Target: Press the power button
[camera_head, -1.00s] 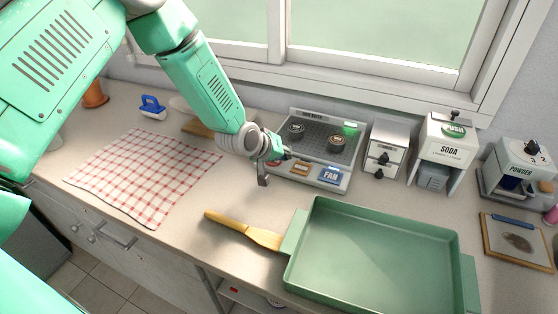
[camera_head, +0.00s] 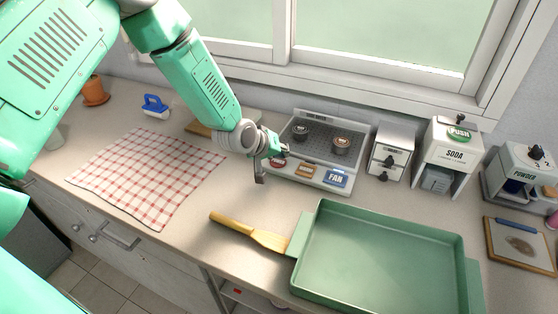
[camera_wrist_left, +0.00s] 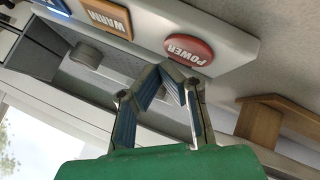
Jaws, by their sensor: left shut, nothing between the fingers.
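The power button is a red oval marked POWER (camera_wrist_left: 188,50) on the pale front panel of the cooking unit in the left wrist view. In the head view the red power button (camera_head: 277,163) shows at the left end of the unit's front, partly hidden by my gripper. My left gripper (camera_head: 281,152) is at the unit's front left corner. In the left wrist view its fingers (camera_wrist_left: 172,68) are shut and empty, tips close to the button's edge. I cannot tell if they touch it. My right gripper is not in view.
Beside the power button are an orange WARM button (camera_wrist_left: 105,14) and a blue FAN button (camera_head: 336,178). A green tray (camera_head: 385,255), brush (camera_head: 250,232) and checked cloth (camera_head: 148,175) lie in front.

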